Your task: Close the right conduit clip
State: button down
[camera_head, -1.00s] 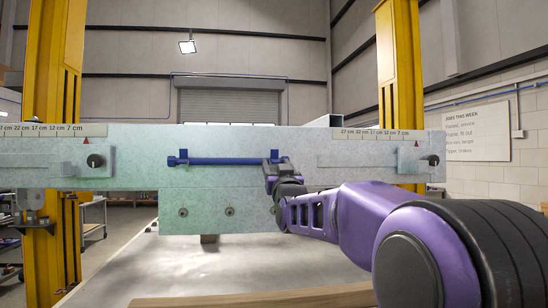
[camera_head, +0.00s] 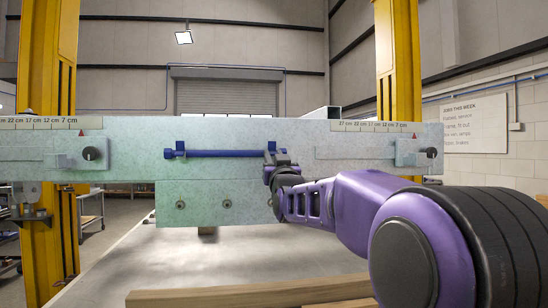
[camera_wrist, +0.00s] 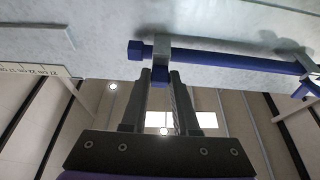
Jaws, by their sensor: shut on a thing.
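A blue conduit (camera_head: 222,153) runs level across the front of the pale green frame plate (camera_head: 330,158). The left clip (camera_head: 180,149) is at its left end. The right clip (camera_head: 271,147) is near its right end, partly hidden by my gripper (camera_head: 273,163). In the wrist view, the right clip (camera_wrist: 161,54) sits around the conduit (camera_wrist: 230,58), close to the conduit's end. Its blue tab (camera_wrist: 160,77) is between the fingertips of my gripper (camera_wrist: 160,82), which are shut on it. I cannot tell whether the clip is fully closed.
A black knob (camera_head: 89,153) stands at the plate's left and another (camera_head: 431,153) at its right. Yellow posts (camera_head: 398,70) stand behind the plate. A wooden beam (camera_head: 240,297) lies low in front. Several bolts sit below the conduit.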

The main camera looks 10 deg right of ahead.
aim_at(272, 146)
jog(key=shift+s+r+g+p, duration=0.1)
jog(key=shift+r+g+p, duration=0.65)
jog(key=shift+p, duration=0.6)
jog(key=shift+a+r+g+p, duration=0.1)
jog(key=shift+r+g+p, duration=0.25)
jog(key=shift+g+p, duration=0.7)
jog(key=shift+a+r+g, duration=0.1)
jog(key=shift+r+g, duration=0.05)
jog(key=shift+g, duration=0.65)
jog(key=shift+r+g, duration=0.35)
jog(key=shift+g, duration=0.65)
jog(key=shift+w+d+r+g, duration=0.1)
jog(key=shift+w+r+g, duration=0.1)
jog(key=shift+g, duration=0.4)
jog(key=shift+w+d+r+g, duration=0.1)
jog(key=shift+w+r+g, duration=0.1)
jog(key=shift+g, duration=0.8)
